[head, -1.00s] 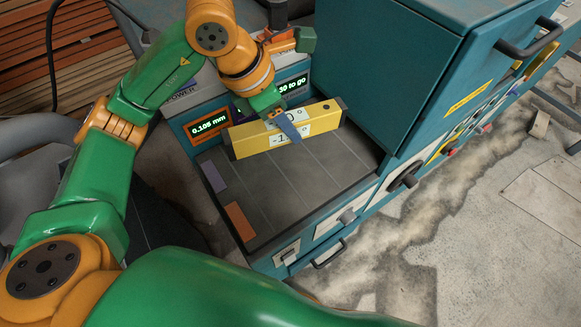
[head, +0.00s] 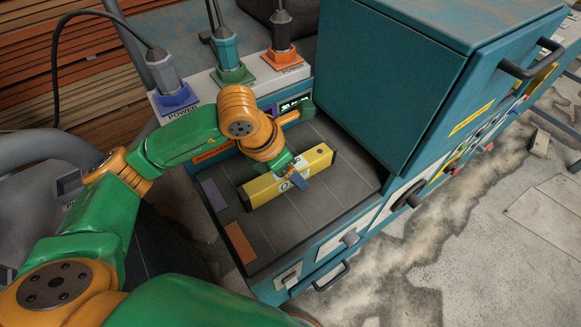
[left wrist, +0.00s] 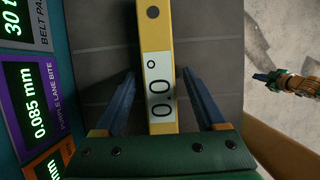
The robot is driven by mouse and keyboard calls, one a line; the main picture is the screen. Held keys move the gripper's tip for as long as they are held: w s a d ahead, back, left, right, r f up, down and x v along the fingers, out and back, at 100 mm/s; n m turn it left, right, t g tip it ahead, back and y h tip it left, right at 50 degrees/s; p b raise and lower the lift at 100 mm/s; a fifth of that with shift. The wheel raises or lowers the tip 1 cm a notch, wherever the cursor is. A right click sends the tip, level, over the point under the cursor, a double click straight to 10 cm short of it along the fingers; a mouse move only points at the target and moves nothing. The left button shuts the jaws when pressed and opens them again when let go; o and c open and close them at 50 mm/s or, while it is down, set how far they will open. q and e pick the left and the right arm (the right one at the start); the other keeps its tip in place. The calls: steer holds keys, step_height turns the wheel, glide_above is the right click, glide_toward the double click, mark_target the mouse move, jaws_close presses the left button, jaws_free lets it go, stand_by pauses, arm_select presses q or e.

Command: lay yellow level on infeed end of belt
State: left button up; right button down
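The yellow level (head: 318,160) lies flat on the grey belt (head: 265,232) of the teal machine, set in from the belt's back edge. Its label reads 0.0° in the left wrist view (left wrist: 160,85). My left gripper (head: 293,178) is down over the level's middle. In the left wrist view its blue fingers (left wrist: 157,78) straddle the level, with a narrow gap on each side, so it looks open. The far finger is hidden in the head view. What looks like my right gripper (left wrist: 265,78) shows small over the floor; its fingers are unclear.
A purple patch (head: 213,194) and an orange patch (head: 239,242) mark the belt's left end. A tall teal housing (head: 390,85) stands on the right. Displays line the back; the purple one (left wrist: 33,115) reads 0.085 mm. Plugs (head: 283,45) stand behind. The belt's front is clear.

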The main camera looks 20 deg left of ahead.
arm_select(q)
steer(key=v, duration=1.2)
steer(key=shift+p, duration=0.35)
